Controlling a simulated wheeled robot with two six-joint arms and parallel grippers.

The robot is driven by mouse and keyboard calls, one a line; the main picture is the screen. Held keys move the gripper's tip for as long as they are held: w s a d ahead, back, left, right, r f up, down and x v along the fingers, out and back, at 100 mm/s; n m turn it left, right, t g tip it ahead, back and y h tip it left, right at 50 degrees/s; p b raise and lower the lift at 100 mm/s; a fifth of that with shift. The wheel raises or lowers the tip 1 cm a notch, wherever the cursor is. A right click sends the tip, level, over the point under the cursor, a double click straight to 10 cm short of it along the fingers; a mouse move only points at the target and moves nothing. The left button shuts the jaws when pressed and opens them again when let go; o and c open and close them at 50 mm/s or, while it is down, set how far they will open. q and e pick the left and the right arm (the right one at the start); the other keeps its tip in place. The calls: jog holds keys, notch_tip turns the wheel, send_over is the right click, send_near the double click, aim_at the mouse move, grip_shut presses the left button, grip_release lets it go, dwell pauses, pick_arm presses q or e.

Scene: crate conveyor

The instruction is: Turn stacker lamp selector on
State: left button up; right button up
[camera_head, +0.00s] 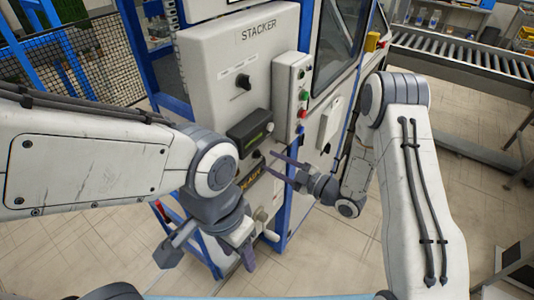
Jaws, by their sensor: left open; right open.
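The grey-white stacker panel (208,55) carries the printed word STACKER and stands on a blue-framed machine. A black rotary selector knob (243,81) sits on its face below a small label strip. I cannot read that label or tell which way the knob points. My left gripper (210,256) is open and empty, low in front of the machine, well below the knob. My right gripper (275,164) is open and empty, its two fingers pointing left, below and to the right of the knob. Neither gripper appears to touch the knob.
A side box (292,92) right of the panel holds green and red buttons. A black display unit (249,129) juts out below the knob. A roller conveyor (460,60) runs at the upper right; a blue frame with mesh fence (85,62) stands left.

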aim_at(260, 156)
jog(key=shift+p+x, duration=0.4)
jog(key=shift+x, duration=1)
grip_shut()
